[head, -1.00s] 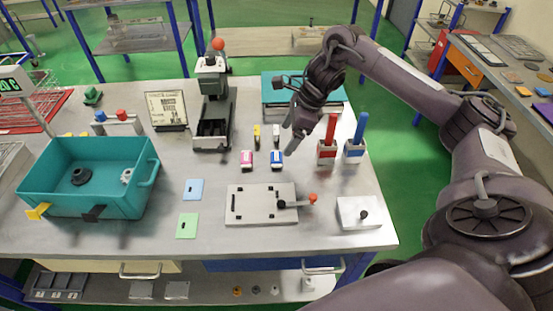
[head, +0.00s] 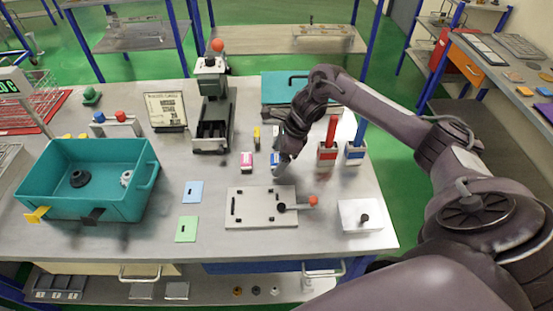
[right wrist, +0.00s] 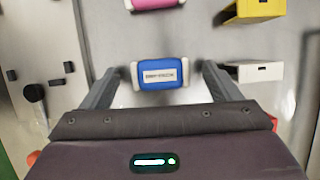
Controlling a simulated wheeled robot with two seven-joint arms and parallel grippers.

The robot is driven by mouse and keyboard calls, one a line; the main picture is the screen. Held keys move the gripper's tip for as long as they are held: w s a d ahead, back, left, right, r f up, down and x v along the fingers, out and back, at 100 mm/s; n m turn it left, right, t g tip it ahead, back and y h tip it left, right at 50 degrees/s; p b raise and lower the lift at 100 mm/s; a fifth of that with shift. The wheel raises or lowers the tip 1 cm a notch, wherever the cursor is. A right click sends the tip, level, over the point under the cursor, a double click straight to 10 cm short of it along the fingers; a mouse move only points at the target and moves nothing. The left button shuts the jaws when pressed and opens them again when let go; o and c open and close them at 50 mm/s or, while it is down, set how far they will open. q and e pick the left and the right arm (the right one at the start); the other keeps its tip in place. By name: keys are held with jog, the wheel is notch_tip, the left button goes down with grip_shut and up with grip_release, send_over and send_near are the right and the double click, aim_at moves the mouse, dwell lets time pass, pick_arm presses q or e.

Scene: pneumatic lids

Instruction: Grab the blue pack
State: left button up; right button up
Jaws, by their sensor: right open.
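The blue pack (right wrist: 160,74) is a small blue block with pale ends and a white label, lying on the metal bench. In the right wrist view it lies between the two open fingers of my right gripper (right wrist: 158,85), with a gap on each side. In the head view the blue pack (head: 275,158) is partly hidden by my right gripper (head: 279,168), which is right at it. My left gripper is not seen.
A pink pack (head: 247,162) lies left of the blue one. A yellow block (right wrist: 258,10) and a white block (right wrist: 255,71) stand to the right in the wrist view. A grey fixture plate (head: 262,207) with a red-knobbed lever is in front. A teal bin (head: 140,195) is at left.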

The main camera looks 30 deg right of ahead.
jog(key=c, duration=1)
jog(key=shift+c, duration=0.2)
